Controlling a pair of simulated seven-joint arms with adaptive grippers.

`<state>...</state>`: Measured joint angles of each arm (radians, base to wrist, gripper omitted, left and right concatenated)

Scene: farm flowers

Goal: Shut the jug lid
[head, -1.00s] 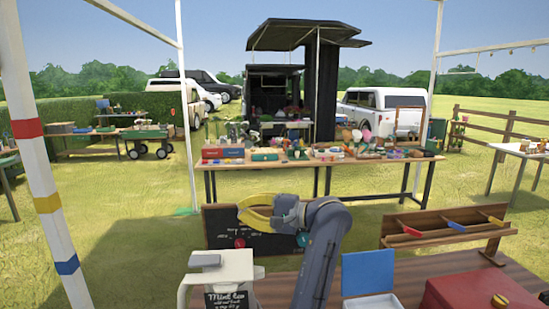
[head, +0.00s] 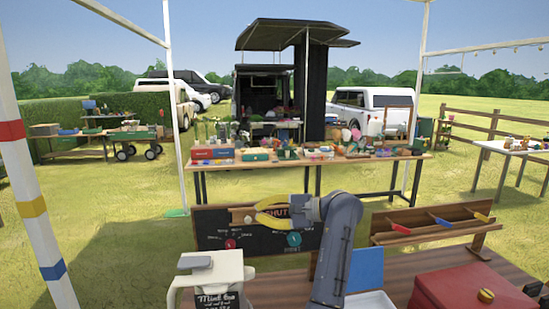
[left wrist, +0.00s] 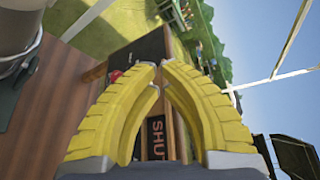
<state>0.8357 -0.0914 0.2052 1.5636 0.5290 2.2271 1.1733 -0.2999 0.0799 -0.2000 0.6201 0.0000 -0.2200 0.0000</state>
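A white jug (head: 211,275) with a dark "Mint tea" label stands at the front left of the near table in the head view. A flat grey lid piece (head: 195,262) shows at its top left; I cannot tell how far it is open. My left gripper (head: 258,212) is above and to the right of the jug, apart from it, in front of the chalkboard. In the left wrist view its yellow fingertips (left wrist: 160,72) come together in an arch with nothing visible between them. My right gripper is out of view.
A chalkboard (head: 215,240) with red and teal knobs and the word "SHUT" stands behind the jug. A wooden rack (head: 430,231), a blue panel (head: 364,269), a white tray (head: 370,301) and a red box (head: 465,293) stand to the right.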

